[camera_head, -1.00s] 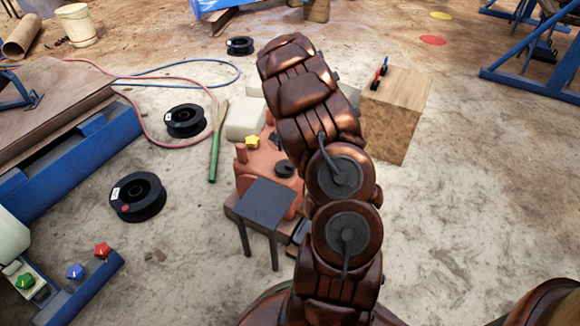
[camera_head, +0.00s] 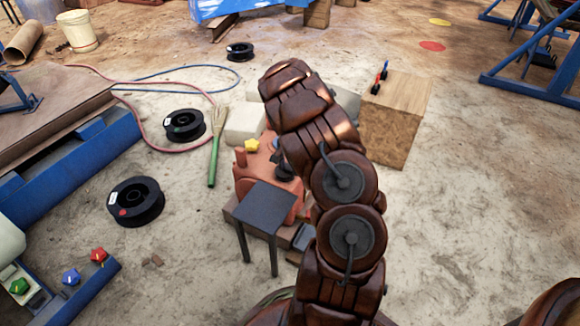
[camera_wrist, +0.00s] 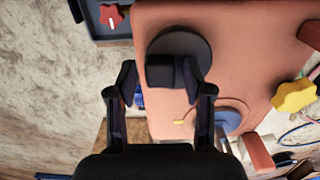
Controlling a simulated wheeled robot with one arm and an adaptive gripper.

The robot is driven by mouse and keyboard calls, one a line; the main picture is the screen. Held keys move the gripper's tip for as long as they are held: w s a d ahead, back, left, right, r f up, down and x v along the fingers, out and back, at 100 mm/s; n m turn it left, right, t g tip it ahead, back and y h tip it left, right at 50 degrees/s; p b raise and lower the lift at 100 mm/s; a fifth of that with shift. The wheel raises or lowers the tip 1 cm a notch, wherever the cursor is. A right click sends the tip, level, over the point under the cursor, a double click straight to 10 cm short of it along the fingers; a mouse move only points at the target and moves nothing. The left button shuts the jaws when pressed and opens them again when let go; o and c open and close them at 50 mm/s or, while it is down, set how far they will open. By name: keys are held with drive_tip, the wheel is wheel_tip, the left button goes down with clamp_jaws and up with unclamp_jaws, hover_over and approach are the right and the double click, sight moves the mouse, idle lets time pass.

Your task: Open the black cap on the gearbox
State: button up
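My gripper (camera_wrist: 162,78) is open, with one finger on each side of the block. A gap shows on the left of the block; the right finger is very close to it, and contact cannot be told. In the head view my arm hides most of the gripper.
A yellow star knob (camera_wrist: 294,95) and a blue round part (camera_wrist: 230,120) are on the gearbox at the right. A red star knob (camera_wrist: 111,16) is at the upper left. A dark small table (camera_head: 266,207) stands in front of the gearbox. A wooden block (camera_head: 397,115) stands behind right.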

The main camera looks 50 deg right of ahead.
clamp_jaws()
